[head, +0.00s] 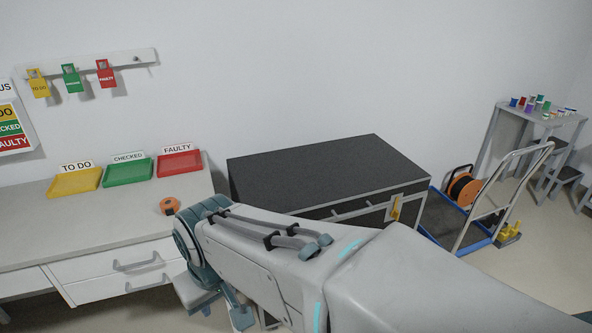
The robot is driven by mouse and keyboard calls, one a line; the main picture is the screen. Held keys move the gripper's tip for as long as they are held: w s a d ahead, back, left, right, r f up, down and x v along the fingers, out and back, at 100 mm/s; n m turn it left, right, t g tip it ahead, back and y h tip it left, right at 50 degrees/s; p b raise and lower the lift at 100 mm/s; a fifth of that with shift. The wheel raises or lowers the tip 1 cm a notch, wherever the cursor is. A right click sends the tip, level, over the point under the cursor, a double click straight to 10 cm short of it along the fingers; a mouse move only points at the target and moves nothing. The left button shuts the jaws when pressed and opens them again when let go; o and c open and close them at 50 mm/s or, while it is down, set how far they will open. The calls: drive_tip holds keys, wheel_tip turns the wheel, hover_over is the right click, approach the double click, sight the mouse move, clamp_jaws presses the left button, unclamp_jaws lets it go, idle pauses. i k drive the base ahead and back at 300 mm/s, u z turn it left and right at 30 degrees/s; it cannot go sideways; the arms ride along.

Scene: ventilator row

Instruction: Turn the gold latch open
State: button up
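The gold latch (396,208) is on the right end of the front of a dark-topped cabinet (325,172). It looks upright on a pale plate; its exact turn is too small to tell. My arm reaches across the lower middle of the view and bends down at its far end, left of the cabinet. What shows of my gripper (239,310) is a small teal part below the arm, well to the left of the latch and apart from it. My arm hides most of the gripper, its fingertips and much of the cabinet front.
A workbench (60,222) with yellow, green and red trays and an orange roll (170,205) stands at left. Clear floor shows at lower right.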

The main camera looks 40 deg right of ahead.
sight(395, 213)
drive_tip(key=z, duration=1.6)
drive_tip(key=k, duration=0.2)
drive_tip(key=z, duration=1.1)
drive_tip(key=i, duration=1.05)
drive_tip(key=u, duration=0.25)
